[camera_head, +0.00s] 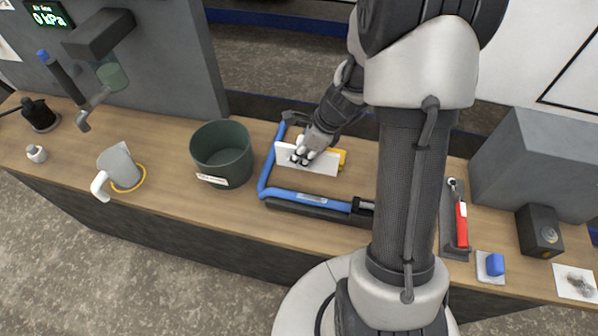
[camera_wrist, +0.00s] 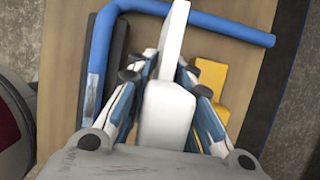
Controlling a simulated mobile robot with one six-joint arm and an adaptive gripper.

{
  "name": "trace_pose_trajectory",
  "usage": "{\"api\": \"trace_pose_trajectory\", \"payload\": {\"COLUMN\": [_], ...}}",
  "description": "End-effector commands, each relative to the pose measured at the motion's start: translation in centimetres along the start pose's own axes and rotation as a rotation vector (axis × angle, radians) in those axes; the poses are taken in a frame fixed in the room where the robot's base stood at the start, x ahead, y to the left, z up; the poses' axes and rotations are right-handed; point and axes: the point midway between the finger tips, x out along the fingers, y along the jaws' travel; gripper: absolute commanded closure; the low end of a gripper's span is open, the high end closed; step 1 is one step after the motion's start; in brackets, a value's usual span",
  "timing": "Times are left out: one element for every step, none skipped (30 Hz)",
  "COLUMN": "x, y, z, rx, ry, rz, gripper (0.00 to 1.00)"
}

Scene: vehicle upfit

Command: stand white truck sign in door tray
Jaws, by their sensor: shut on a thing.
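The white sign (camera_head: 318,161) is a flat white panel standing on its long edge in the head view, inside a blue tubular frame on the bench. My gripper (camera_head: 301,157) is shut on it from above. In the wrist view the sign (camera_wrist: 173,45) is seen edge-on between the fingers of my gripper (camera_wrist: 165,78). A yellow piece (camera_head: 341,157) is just behind and to the right of the sign; it also shows in the wrist view (camera_wrist: 211,85). I cannot tell whether the sign touches the bench. No door tray can be made out for certain.
The blue frame (camera_head: 264,184) has a black bar along its front. A dark green bin (camera_head: 222,150) stands to its left, and a grey pitcher (camera_head: 120,166) is farther left. A red-handled tool (camera_head: 461,225) and a grey box (camera_head: 545,165) are to the right.

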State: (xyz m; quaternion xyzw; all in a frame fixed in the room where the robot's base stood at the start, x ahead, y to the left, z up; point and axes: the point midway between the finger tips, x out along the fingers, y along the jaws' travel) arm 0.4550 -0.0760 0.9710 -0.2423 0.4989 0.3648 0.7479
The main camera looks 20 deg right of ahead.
Motion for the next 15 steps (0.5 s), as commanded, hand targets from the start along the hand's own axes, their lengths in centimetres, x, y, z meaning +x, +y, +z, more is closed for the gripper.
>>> {"api": "trace_pose_trajectory", "payload": {"x": [0.9, 1.2, 1.4, 1.5, 1.6, 1.8, 2.0, 2.2, 2.7, 3.2, 3.7, 4.4, 4.8, 5.2, 5.5], "y": [0.0, 0.0, 0.0, 0.0, 0.0, 0.0, 0.0, 0.0, 0.0, 0.0, 0.0, 0.0, 0.0, 0.0, 0.0], "z": [-0.4, -0.5, -0.6, -0.6, -0.6, -0.7, -0.8, -0.9, -1.1, -1.3, -1.5, -1.8, -2.0, -2.1, -2.3], "rx": [0.0, 0.0, 0.0, 0.0, -0.001, -0.002, -0.002, -0.002, 0.0, 0.0, 0.0, 0.0, 0.0, -0.001, -0.001], "ry": [0.001, 0.0, 0.0, 0.0, 0.0, 0.0, 0.0, 0.0, 0.0, 0.0, 0.0, 0.001, 0.0, 0.0, 0.0], "rz": [0.0, 0.0, 0.0, -0.001, -0.001, -0.001, 0.0, 0.0, 0.0, 0.001, 0.001, 0.001, 0.0, 0.0, 0.0], "gripper": [1.0, 1.0, 1.0, 1.0, 1.0, 1.0, 1.0, 1.0, 1.0, 1.0, 1.0, 1.0, 1.0, 1.0, 1.0]}}
